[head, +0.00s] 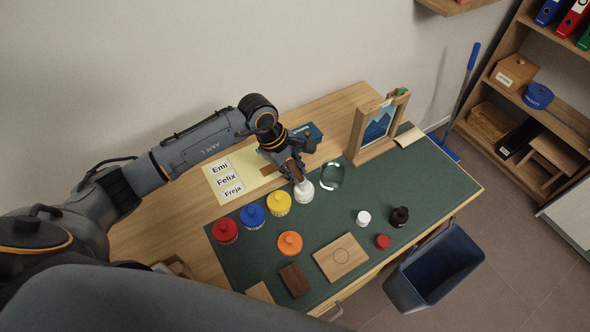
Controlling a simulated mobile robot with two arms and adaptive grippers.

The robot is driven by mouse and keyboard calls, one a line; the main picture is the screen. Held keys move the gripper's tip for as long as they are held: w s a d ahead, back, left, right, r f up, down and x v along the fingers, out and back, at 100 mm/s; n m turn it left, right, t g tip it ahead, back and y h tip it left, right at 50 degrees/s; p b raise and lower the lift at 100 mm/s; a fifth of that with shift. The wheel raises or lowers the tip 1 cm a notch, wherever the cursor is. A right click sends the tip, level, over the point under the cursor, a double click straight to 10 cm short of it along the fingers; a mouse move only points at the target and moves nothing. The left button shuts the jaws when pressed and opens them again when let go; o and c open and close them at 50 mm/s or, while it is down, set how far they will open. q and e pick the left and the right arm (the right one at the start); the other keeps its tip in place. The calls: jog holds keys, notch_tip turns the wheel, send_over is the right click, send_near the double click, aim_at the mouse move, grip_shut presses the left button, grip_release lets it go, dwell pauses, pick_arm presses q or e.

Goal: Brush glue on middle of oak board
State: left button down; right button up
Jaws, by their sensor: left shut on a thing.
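The oak board (329,267) is a light wooden square with a circle marked on its middle, lying flat on the green mat near the desk's front edge. My left gripper (295,174) is shut on a slim brown handle, apparently the glue brush, pointing down at a small white pot (303,193). The brush's lower end is hidden, so I cannot tell whether it is inside the pot. The gripper is behind and left of the board, well apart from it. My right gripper is not in view.
Red (225,231), blue (252,216), yellow (279,203) and orange (290,244) lidded pots stand left of the board. A dark wood block (295,280) lies beside it. A glass dish (332,176) and wooden frame (372,150) stand behind.

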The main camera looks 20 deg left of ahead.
pick_arm(q)
jog(key=shift+f, duration=0.1)
dwell(0.7)
jog(key=shift+s+b, duration=0.15)
jog(key=shift+b, duration=0.25)
dwell(0.5)
jog(key=shift+r+p, duration=1.45)
jog(key=shift+r, duration=2.1)
